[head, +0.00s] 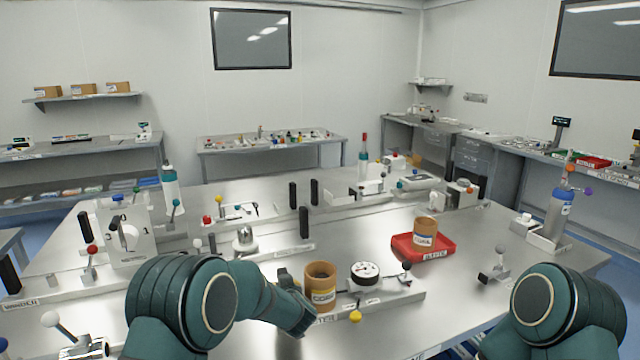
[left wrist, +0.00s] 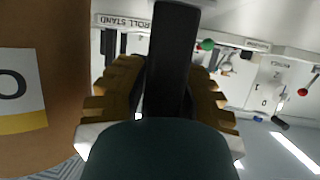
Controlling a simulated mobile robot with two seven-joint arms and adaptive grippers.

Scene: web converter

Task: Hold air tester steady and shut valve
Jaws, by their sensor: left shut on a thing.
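The air tester (head: 400,294) is a low white base with a round dial gauge (head: 365,272) on the near side of the steel table. A dark ball-ended lever (head: 406,267) stands at its right and a yellow knob (head: 355,316) hangs at its front edge; I cannot tell which is the valve. My left gripper (head: 285,277) is at the left end of the base, mostly hidden by its own arm. In the left wrist view its tan ridged fingers (left wrist: 165,90) are shut on a black upright handle (left wrist: 172,45). My right arm shows at the lower right, its gripper out of view.
A brown core (head: 320,288) stands between my left gripper and the gauge, and fills the left of the wrist view. A red tray (head: 408,250) holds another core (head: 425,232) behind. Levers and black posts crowd the left. Table right of the tester is fairly clear.

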